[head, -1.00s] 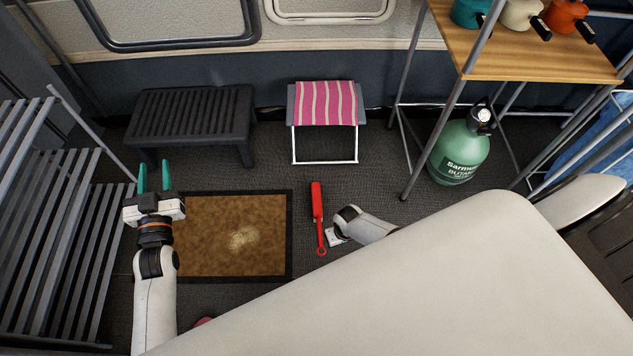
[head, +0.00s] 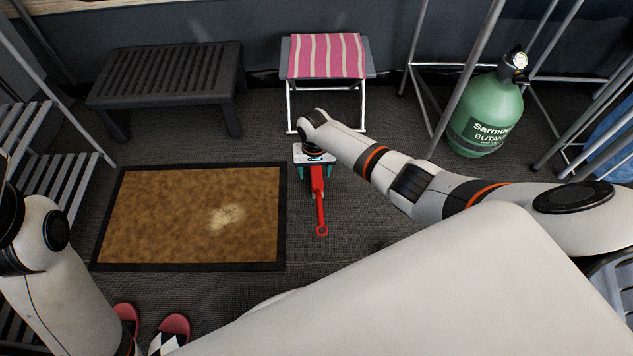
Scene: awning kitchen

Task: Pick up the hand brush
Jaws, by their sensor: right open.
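The red hand brush (head: 320,208) lies on the dark grey carpet, right of the brown doormat, with its looped handle end toward me. My right gripper (head: 315,175) points down over the far part of the brush. Its teal fingers are open, one on each side of the brush. The gripper body hides the brush's far end. I cannot tell whether the fingers touch the floor. My left arm shows at the lower left edge, but its gripper is out of view.
The brown doormat (head: 150,258) lies left of the brush. A folding stool with a pink striped seat (head: 326,58) stands just beyond my right gripper. A black step stool (head: 170,75) is at the back left, a green gas bottle (head: 487,115) at the right. Slippers (head: 172,330) lie in front.

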